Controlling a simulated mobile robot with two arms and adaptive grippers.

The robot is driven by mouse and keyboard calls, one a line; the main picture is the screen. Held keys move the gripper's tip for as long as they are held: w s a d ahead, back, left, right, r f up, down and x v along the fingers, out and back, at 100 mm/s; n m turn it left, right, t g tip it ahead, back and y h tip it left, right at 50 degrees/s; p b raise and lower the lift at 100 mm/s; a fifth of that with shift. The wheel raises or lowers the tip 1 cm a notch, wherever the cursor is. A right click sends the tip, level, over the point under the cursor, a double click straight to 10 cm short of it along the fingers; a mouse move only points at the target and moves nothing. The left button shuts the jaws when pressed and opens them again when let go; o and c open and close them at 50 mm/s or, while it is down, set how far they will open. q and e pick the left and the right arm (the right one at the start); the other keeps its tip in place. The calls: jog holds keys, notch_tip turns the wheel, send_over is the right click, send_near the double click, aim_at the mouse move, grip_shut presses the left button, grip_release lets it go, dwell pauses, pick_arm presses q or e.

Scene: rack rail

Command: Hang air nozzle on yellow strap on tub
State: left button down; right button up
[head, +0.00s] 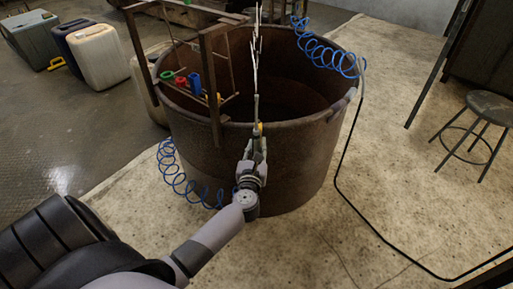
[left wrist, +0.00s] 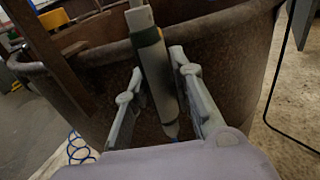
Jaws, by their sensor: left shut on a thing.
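The air nozzle (left wrist: 152,62) is a grey, tube-like piece with a dark green band, upright and slightly tilted between the fingers of my left gripper (left wrist: 158,75) in the left wrist view. The gripper is shut on it. In the head view my left gripper (head: 257,148) is at the near outer wall of the rusty tub (head: 200,140), just below the rim. A small yellow-orange piece (head: 258,128) shows just above the gripper; I cannot tell if it is the strap. A yellow piece (left wrist: 54,18) shows at the upper left in the wrist view. My right gripper is not in view.
A brown rail frame (head: 212,85) stands over the tub's left rim, with red, green, blue and yellow items (head: 195,85) on it. Blue coiled hoses (head: 175,180) hang left of the gripper and at the back right. A stool (head: 485,120) stands at right on open floor.

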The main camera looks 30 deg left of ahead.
pick_arm(q)
jog(key=shift+w+a, duration=0.1)
jog(key=shift+w+a, duration=0.35)
jog(key=shift+w, duration=0.15)
jog(key=shift+w+a, duration=0.45)
jog(key=shift+w, duration=0.15)
jog(key=shift+w+a, duration=0.3)
jog(key=shift+w, duration=0.15)
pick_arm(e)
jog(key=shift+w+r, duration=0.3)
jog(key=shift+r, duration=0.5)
pick_arm(q)
jog(key=shift+r, duration=0.2)
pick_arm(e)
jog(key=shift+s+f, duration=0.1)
